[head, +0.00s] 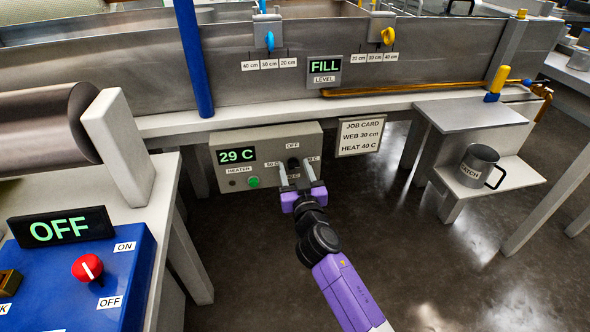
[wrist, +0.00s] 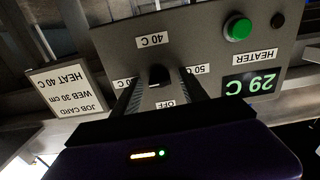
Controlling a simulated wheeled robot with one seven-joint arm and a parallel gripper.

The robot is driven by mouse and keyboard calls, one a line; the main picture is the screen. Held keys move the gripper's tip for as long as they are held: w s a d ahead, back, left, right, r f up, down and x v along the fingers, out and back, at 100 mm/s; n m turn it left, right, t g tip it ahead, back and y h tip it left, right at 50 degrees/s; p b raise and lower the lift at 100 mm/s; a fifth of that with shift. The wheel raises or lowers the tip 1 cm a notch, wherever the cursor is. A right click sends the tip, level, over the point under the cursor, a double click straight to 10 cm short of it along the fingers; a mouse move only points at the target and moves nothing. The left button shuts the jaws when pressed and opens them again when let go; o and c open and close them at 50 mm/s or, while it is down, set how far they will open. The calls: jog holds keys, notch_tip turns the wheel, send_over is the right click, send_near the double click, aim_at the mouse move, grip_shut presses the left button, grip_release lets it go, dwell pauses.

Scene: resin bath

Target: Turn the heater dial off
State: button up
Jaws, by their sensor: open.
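The heater box (head: 228,170) is a grey panel under the bath's front edge. Its small black heater dial (head: 293,163) sits below the OFF label, and also shows in the wrist view (wrist: 158,75). Temperature labels ring the dial, with 40 C opposite OFF; I cannot tell where its pointer stands. My gripper (head: 296,172) is open in front of the dial. In the wrist view its two fingers (wrist: 160,84) reach toward the panel, one on each side of the dial. Contact with the dial cannot be made out. The heater display (head: 238,155) reads 29 C.
A green button (head: 254,182) is on the panel's left. A job card (head: 360,136) reading HEAT 40 C hangs just right of the box. A blue control box (head: 120,270) with a red knob stands at lower left. A mug (head: 478,166) sits on a right shelf.

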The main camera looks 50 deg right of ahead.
jog(key=shift+c, duration=0.2)
grip_shut()
jog(key=shift+n, duration=0.4)
jog(key=n, duration=0.3)
jog(key=shift+n, duration=0.3)
jog(key=n, duration=0.4)
jog(key=shift+n, duration=0.3)
jog(key=n+p, duration=0.1)
jog(key=n, duration=0.3)
jog(key=shift+n+p, duration=0.55)
jog(key=shift+n, duration=1.75)
jog(key=shift+f, duration=0.1)
